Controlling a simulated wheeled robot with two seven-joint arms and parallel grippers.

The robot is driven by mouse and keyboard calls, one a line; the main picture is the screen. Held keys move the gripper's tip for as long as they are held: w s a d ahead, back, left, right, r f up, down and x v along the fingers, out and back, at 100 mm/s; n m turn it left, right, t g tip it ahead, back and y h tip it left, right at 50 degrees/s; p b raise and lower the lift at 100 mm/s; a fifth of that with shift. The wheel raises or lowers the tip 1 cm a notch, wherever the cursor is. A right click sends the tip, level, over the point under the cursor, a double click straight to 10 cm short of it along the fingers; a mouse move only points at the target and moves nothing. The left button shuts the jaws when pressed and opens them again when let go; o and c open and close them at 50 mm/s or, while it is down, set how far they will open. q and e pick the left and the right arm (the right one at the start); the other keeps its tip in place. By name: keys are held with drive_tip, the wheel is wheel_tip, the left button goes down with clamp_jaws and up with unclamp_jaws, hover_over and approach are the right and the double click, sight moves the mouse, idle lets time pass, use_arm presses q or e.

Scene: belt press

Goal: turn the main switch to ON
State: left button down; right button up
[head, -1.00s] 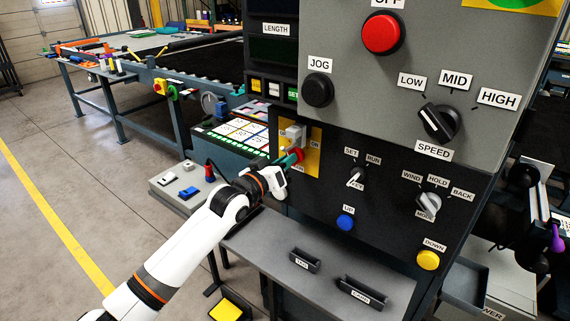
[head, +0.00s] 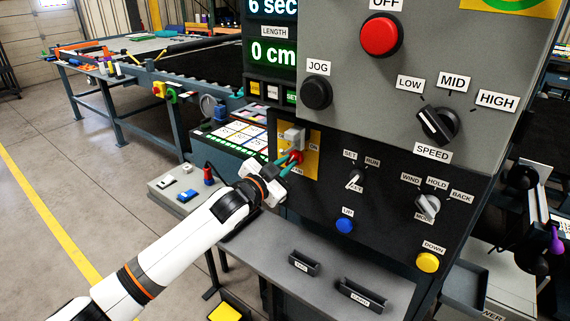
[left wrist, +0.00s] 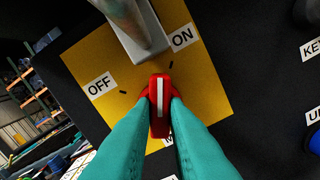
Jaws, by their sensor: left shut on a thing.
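The main switch is a red knob with a white line (left wrist: 160,92) on a yellow plate (left wrist: 203,88) with OFF and ON labels. In the left wrist view its white line points up toward the mark by ON, away from the OFF mark. My left gripper (head: 293,161) has its teal fingers shut on the knob, one on each side. The red knob shows only partly in the head view (head: 298,155). The lower label on the plate is mostly hidden by the fingers. My right gripper is not in view.
A grey block (head: 293,137) sticks out of the yellow plate just above the knob. The displays (head: 272,51) are lit, reading "6 sec" and "0 cm". Right of the plate are a key switch (head: 355,179) and a blue button (head: 345,226). A grey shelf (head: 270,246) juts out below.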

use_arm(q)
drive_tip(key=shift+m, duration=1.5)
drive_tip(key=shift+f, duration=0.1)
drive_tip(key=c, duration=1.4)
unclamp_jaws()
drive_tip(key=shift+c, duration=0.2)
drive_tip(key=b+v, duration=0.2)
drive_tip(key=v, duration=1)
